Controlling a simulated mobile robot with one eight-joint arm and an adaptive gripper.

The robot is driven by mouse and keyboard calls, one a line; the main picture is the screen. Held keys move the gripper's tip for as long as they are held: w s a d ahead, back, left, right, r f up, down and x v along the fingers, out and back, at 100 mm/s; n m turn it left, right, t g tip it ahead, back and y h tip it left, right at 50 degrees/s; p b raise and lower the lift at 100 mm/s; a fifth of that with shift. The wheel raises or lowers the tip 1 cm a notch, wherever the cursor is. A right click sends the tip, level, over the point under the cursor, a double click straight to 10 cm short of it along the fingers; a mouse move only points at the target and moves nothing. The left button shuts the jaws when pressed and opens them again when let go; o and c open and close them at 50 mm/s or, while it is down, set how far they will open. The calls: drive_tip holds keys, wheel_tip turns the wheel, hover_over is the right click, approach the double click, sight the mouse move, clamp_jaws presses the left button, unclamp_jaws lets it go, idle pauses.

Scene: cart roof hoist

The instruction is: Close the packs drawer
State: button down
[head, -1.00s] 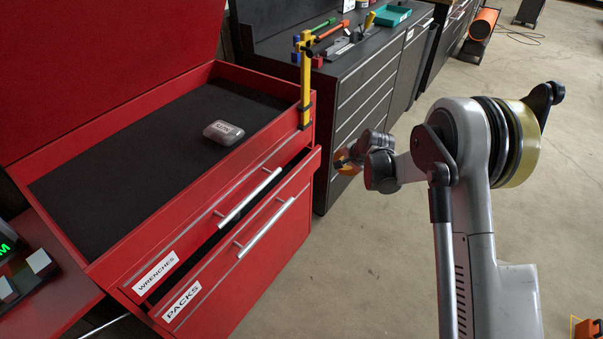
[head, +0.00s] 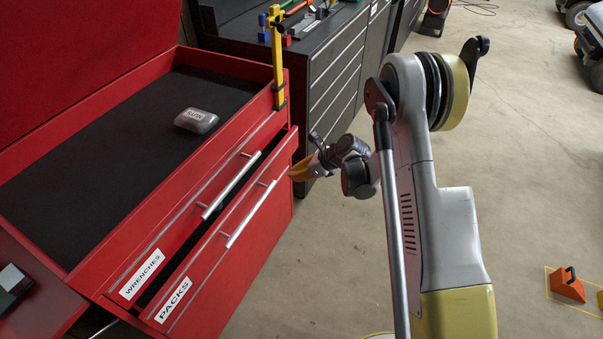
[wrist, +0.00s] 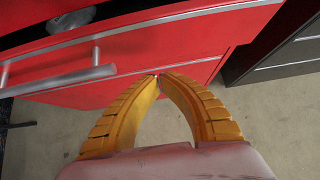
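The packs drawer (head: 232,258) is the lower red drawer of the red chest, with a PACKS label and a long silver handle (head: 250,214). It stands partly open, with a dark gap above its front. My gripper (head: 297,170) is at the right end of this drawer front. In the wrist view its yellow-orange fingers (wrist: 158,77) meet at the tips with nothing between them. They point at a red front (wrist: 185,55), right of a silver handle (wrist: 62,82). I cannot tell whether the tips touch it.
The wrenches drawer (head: 190,215) lies just above. A grey case (head: 196,120) rests on the chest's black top (head: 110,150), near a yellow post (head: 278,65). A dark cabinet (head: 335,90) stands behind my gripper. The floor to the right is mostly clear.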

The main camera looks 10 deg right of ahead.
sight(274, 173)
drive_tip(key=w+a+f, duration=0.1)
drive_tip(key=w+a+b, duration=0.1)
drive_tip(key=a, duration=0.1)
drive_tip(key=shift+w+a+f+b, duration=0.1)
drive_tip(key=shift+w+f+b, duration=0.2)
drive_tip(key=shift+f, duration=0.1)
drive_tip(key=shift+w+a+r, duration=0.2)
drive_tip(key=shift+w+a, duration=0.2)
drive_tip(key=shift+a, duration=0.2)
drive_tip(key=w+a, duration=0.1)
drive_tip(key=a, duration=0.1)
drive_tip(key=w+a, duration=0.2)
drive_tip(key=shift+w+a, duration=0.1)
drive_tip(key=shift+w, duration=0.05)
